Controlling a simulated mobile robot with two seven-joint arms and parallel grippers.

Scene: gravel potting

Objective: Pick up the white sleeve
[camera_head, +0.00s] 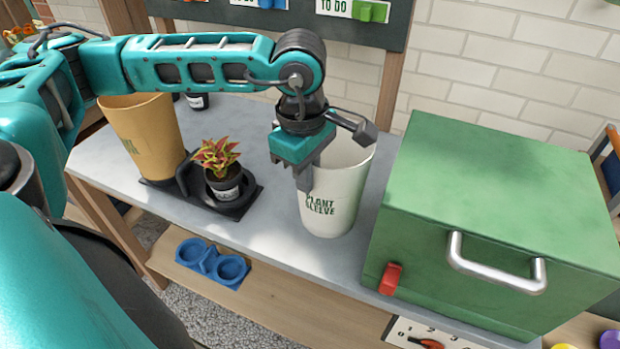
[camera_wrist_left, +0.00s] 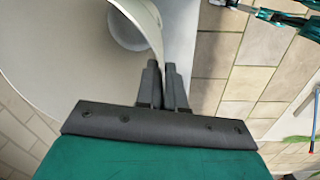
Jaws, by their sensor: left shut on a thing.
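The white sleeve (camera_head: 335,205), a tall tapered cup printed "PLANT SLEEVE", is upright on or just over the grey table beside the green box. My left gripper (camera_head: 305,182) comes down from above and is shut on the near wall of the sleeve at its rim. In the left wrist view the sleeve's pale wall (camera_wrist_left: 148,22) runs between the two dark fingers (camera_wrist_left: 163,82). The fingers hide part of the rim. I cannot tell whether the sleeve's base touches the table. My right gripper is not in view.
A large green box (camera_head: 490,210) with a metal handle and red latch stands right of the sleeve. A yellow sleeve (camera_head: 143,135) and a potted red-green plant (camera_head: 219,165) stand in a black tray (camera_head: 240,208) at left. A blue two-cup holder (camera_head: 212,264) is on the lower shelf.

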